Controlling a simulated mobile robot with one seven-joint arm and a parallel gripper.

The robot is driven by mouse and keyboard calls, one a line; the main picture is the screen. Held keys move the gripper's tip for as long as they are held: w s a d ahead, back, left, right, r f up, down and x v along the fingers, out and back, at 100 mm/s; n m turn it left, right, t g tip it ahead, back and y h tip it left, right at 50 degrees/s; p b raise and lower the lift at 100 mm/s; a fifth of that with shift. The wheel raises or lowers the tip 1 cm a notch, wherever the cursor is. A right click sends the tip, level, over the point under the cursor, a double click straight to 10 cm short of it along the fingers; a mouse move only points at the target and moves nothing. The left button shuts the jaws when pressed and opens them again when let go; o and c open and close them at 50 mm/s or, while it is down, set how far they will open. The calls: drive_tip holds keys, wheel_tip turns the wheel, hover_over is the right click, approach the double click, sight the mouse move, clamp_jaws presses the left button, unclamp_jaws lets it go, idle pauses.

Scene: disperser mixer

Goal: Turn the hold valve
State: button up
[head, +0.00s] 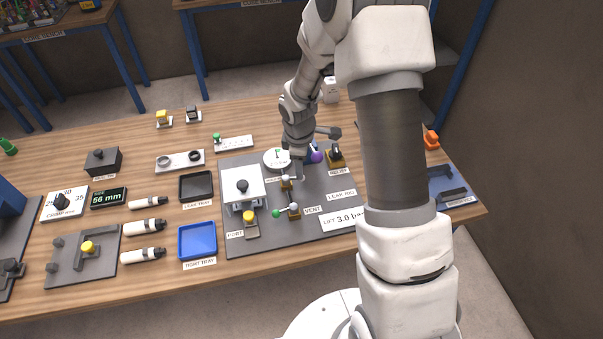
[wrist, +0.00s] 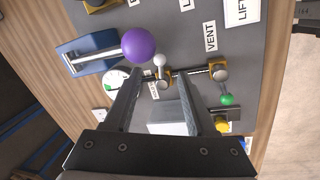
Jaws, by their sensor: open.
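The valve I take for the hold valve is a small brass-coloured body with a pale ball-ended handle (head: 286,178); its label is too small to read surely. In the wrist view its pale ball (wrist: 159,60) shows just ahead of and between my fingertips. My gripper (wrist: 159,78) is open, with a finger on either side of that handle's line; I cannot tell whether either touches it. In the head view my gripper (head: 298,172) reaches down beside the valve, partly hidden by my arm. The vent valve, with a green ball (wrist: 227,99), stands beside it.
A purple ball on a lever (wrist: 139,46) rises close to my left finger. A round white gauge (head: 274,159) stands behind the valve. The relief valve (head: 336,156) is to the right. A white platform with a black knob (head: 242,187) stands left.

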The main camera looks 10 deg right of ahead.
sight(293, 179)
drive_tip(key=shift+w+d+f, duration=0.1)
drive_tip(key=shift+w+f, duration=0.05)
drive_tip(key=shift+f, duration=0.8)
drive_tip(key=shift+w+d+f, duration=0.1)
drive_tip(key=shift+w+f, duration=0.1)
drive_tip(key=shift+f, duration=0.8)
drive_tip(key=shift+w+f, duration=0.15)
drive_tip(key=shift+f, duration=0.8)
clamp_jaws()
